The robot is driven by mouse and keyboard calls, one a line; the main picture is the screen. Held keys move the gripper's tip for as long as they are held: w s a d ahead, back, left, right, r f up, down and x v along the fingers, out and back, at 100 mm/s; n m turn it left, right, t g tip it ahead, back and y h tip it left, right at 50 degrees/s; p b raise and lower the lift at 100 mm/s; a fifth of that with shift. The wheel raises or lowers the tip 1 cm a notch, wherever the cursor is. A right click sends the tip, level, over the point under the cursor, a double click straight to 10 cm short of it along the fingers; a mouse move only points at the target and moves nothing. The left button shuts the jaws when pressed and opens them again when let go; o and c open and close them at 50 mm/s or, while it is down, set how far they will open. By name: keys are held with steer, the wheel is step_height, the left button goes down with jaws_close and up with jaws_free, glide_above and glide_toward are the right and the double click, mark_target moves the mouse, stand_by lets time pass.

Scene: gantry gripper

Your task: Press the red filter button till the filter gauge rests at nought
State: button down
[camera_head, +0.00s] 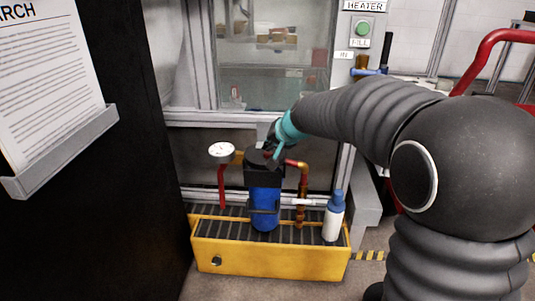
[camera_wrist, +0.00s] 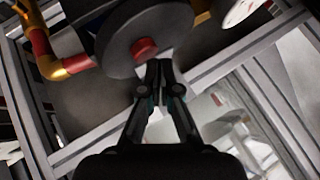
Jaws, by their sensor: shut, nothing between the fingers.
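The red filter button (camera_wrist: 144,48) sits in the middle of the round dark cap (camera_wrist: 115,38) of the filter housing in the wrist view. In the head view the filter (camera_head: 265,195) is a blue cylinder with a black top, and my gripper mostly hides the button. My gripper (camera_wrist: 159,64) is shut and empty, its fingertips close beside the button's lower edge; I cannot tell if they touch. It also shows above the filter top in the head view (camera_head: 271,158). The white gauge (camera_head: 221,150) stands left of the filter; its needle is too small to read. Part of its dial shows in the wrist view (camera_wrist: 238,12).
The filter stands on a yellow tray (camera_head: 270,263) with a dark grate. A white bottle with a blue cap (camera_head: 334,215) stands at its right. Red and brass pipes (camera_head: 302,185) flank the filter. A framed glass cabinet (camera_head: 270,70) rises behind. A dark panel is at left.

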mark_target(269, 154)
steer(key=shift+f+b, duration=0.5)
steer(key=shift+f, duration=0.1)
stand_by(0.5)
steer(key=shift+r, duration=0.1)
steer(key=shift+r+p, duration=0.7)
steer(key=shift+r, duration=0.2)
steer(key=shift+r+p, duration=1.95)
steer(key=shift+r, duration=0.6)
steer(key=shift+f, duration=0.1)
